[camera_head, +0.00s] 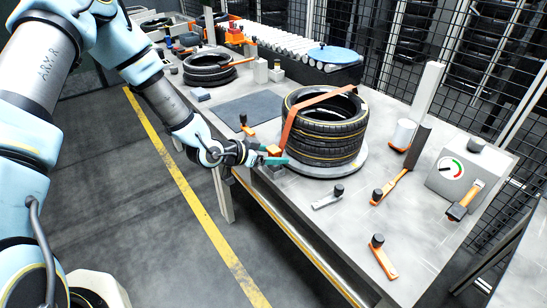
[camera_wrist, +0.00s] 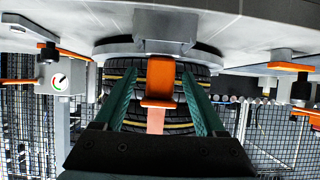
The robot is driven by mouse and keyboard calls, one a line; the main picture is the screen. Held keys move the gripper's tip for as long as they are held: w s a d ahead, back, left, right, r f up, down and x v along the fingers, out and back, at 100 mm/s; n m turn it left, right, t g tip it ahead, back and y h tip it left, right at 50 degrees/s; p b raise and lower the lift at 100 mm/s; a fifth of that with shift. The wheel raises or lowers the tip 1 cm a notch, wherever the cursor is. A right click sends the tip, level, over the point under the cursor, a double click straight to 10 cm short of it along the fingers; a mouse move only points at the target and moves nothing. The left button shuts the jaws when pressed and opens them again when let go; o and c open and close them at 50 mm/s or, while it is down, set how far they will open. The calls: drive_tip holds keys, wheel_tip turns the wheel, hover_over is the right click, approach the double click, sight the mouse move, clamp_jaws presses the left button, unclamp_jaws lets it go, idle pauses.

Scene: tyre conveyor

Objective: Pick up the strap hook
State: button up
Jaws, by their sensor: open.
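The strap hook (camera_wrist: 160,80) is an orange plate with a bent lip at the end of an orange-red strap (camera_head: 302,108). In the wrist view it lies between the two green fingers of my gripper (camera_wrist: 158,74), with visible gaps on both sides. In the head view the hook (camera_head: 273,149) is small and partly covered by my gripper (camera_head: 274,157) at the table's front edge. The strap runs over a stack of black tyres (camera_head: 328,132) on a round grey plate (camera_head: 348,168). My gripper is open around the hook; contact is not visible.
A grey block (camera_wrist: 165,28) is close beside the hook in the wrist view. Orange clamps with black knobs (camera_head: 380,255) and a gauge box (camera_head: 462,175) stand on the table at right. More tyres (camera_head: 208,70) lie at the back left.

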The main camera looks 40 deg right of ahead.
clamp_jaws()
idle(0.6)
